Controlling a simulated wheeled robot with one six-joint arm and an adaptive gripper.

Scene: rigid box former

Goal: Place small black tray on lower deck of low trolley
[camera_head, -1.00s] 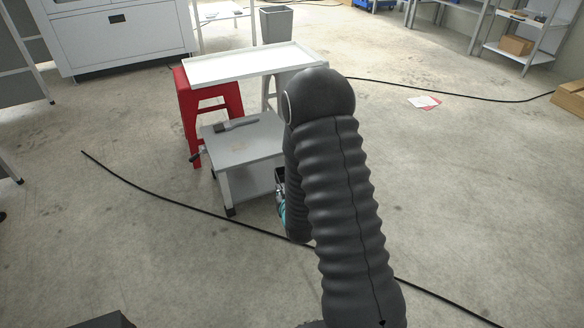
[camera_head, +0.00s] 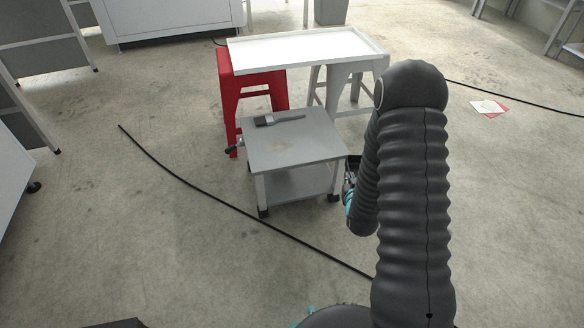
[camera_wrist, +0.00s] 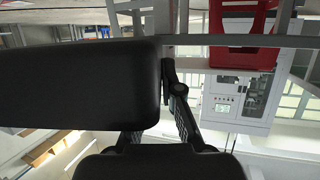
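The low trolley (camera_head: 255,150) is a small grey two-deck cart on casters, in the middle of the head view. Its lower deck (camera_head: 297,184) shows through the open front and looks empty. My gripper (camera_head: 350,186) is just right of the trolley, mostly hidden behind my arm. In the wrist view a dark, round-cornered slab, the small black tray (camera_wrist: 80,85), fills the left side close to the camera. A finger of my gripper (camera_wrist: 168,85) lies against its right edge, and the tray appears held. The other finger is mostly hidden.
A grey-handled brush or scraper (camera_head: 278,119) lies on the trolley's upper deck. Behind stand a red stool (camera_head: 228,95) and a grey stool (camera_head: 345,92) under a white tray top (camera_head: 300,48). A black cable (camera_head: 215,200) crosses the floor before the trolley.

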